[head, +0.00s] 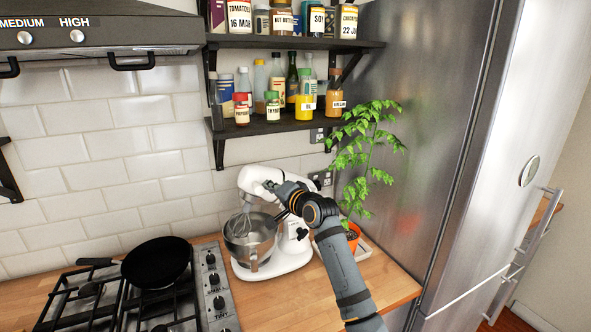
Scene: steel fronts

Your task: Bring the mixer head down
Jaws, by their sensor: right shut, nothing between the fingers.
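A white stand mixer (297,256) stands on the wooden counter in the head view. Its head (251,177) is tilted up, with the front end high at the left. A wire whisk (241,224) hangs from the head over the steel bowl (262,243). My right gripper (270,186) is shut and empty. Its fingertips are at the mixer head, over its upper side; I cannot tell whether they touch. My right gripper and arm hide the rear part of the head and some of the hinge area. My left gripper is not in view.
A gas hob with a black pan (157,262) lies left of the mixer. A potted plant (365,150) stands close behind my right arm, beside the steel fridge (425,120). Shelves with jars (270,128) hang above the mixer.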

